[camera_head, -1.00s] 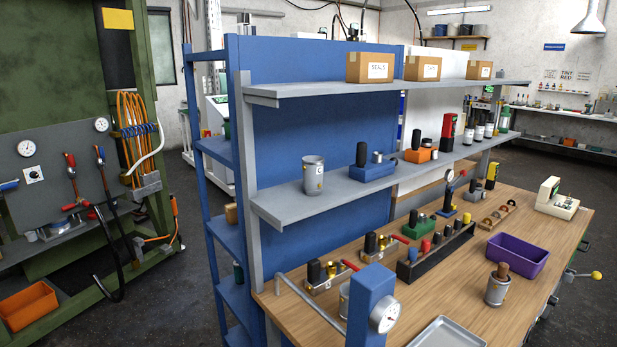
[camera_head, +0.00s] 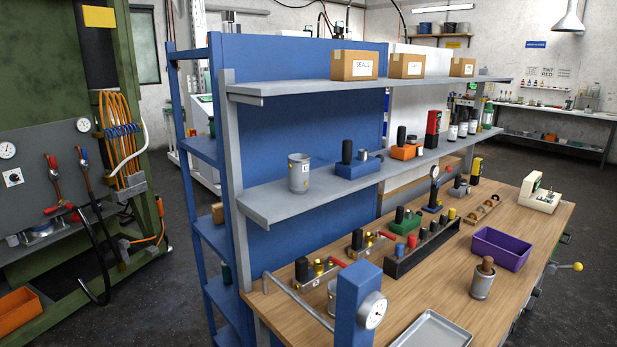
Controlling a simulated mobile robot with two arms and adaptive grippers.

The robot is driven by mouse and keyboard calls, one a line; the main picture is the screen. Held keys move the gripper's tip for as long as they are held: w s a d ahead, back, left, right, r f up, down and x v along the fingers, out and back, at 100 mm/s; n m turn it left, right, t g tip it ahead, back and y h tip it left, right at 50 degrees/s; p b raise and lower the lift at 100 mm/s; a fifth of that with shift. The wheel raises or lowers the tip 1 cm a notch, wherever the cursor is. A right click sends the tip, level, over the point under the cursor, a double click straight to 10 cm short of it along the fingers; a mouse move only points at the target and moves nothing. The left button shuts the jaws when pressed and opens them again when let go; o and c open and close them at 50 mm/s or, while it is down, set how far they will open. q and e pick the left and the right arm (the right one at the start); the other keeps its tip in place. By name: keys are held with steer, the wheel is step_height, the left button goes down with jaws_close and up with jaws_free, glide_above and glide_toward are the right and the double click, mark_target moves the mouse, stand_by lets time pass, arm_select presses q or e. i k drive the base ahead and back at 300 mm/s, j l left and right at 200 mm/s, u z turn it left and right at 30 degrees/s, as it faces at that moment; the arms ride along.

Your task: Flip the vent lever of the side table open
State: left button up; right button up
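Neither of my grippers is in view. A wooden-topped bench (camera_head: 420,290) stands at the lower right. Two small valve blocks with red lever handles lie on it: one red lever (camera_head: 338,263) is near the front left, the other red lever (camera_head: 389,236) is just behind it. A lever with a yellow knob (camera_head: 578,267) sticks out from the bench's right side. I cannot tell which of these, if any, is the vent lever, or whether it is open or closed. A blue post with a round gauge (camera_head: 372,311) stands at the bench's front edge.
A blue and grey shelf rack (camera_head: 265,130) with boxes and a grey can (camera_head: 299,173) rises behind the bench. A purple tub (camera_head: 501,248), a metal tray (camera_head: 434,332) and a canister (camera_head: 482,280) occupy the bench. A green machine (camera_head: 60,60) stands left; floor between is clear.

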mark_target(577, 266)
steer(key=z, duration=1.65)
steer(key=i+l, duration=0.25)
steer(key=l, duration=0.15)
steer(key=i+l, duration=0.3)
steer(key=l, duration=0.15)
steer(key=i+l, duration=0.15)
steer(key=i, duration=0.5)
steer(key=i+l, duration=0.1)
steer(key=i, duration=0.55)
steer(key=i+l, duration=0.15)
steer(key=i, duration=0.5)
steer(key=i+j, duration=0.45)
steer(key=i, duration=0.05)
